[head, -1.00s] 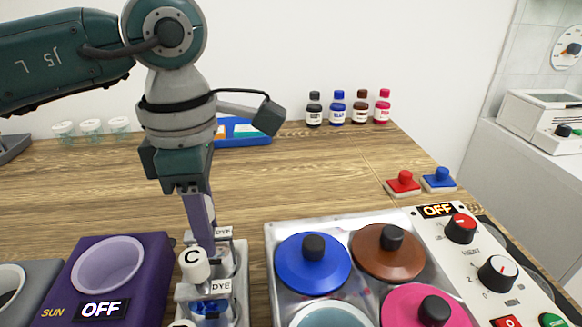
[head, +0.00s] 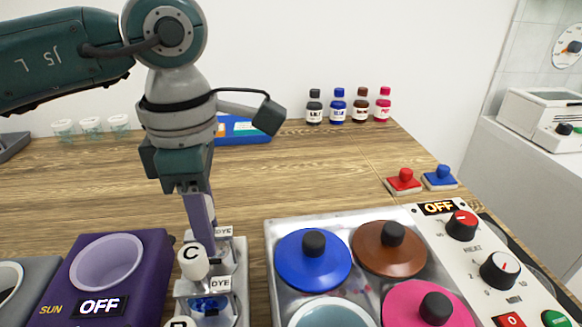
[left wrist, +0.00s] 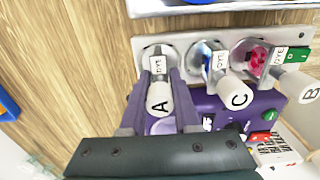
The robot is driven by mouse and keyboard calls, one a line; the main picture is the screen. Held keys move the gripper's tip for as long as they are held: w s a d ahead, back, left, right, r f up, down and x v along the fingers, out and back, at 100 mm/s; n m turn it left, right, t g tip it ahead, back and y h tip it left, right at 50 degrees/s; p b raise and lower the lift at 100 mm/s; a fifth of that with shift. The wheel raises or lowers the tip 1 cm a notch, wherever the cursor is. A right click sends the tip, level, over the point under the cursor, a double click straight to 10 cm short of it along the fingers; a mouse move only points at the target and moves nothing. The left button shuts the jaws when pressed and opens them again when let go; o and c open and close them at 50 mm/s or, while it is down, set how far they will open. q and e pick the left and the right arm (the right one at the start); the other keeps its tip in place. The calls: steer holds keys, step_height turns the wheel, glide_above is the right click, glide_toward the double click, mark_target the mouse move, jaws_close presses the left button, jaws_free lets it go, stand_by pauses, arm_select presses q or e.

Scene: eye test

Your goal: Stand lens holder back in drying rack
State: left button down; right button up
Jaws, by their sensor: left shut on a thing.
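My left gripper (head: 207,246) points down at the far end of a narrow grey rack (head: 241,262). In the left wrist view its purple fingers (left wrist: 160,76) are shut on the lens holder (left wrist: 159,99), which has a white grip marked A. The holder is over or in the end round place of the rack (left wrist: 190,38), beside a DYE tag; whether it is seated I cannot tell. A holder marked C (head: 193,262) stands in the middle place over blue, and one marked B (left wrist: 309,91) over pink-red. My right gripper is not in view.
A purple SUN unit (head: 150,262) reading OFF stands left of the rack. To the right is a metal bath unit (head: 276,236) with coloured lids and a control panel (head: 484,246). Dye bottles (head: 338,106) and glass cups (head: 91,127) stand at the back.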

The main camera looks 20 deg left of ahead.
arm_select(q)
steer(key=shift+f, duration=0.1)
steer(key=shift+c, duration=1.2)
jaws_free()
steer(key=shift+r+p, duration=2.3)
steer(key=shift+r, duration=0.75)
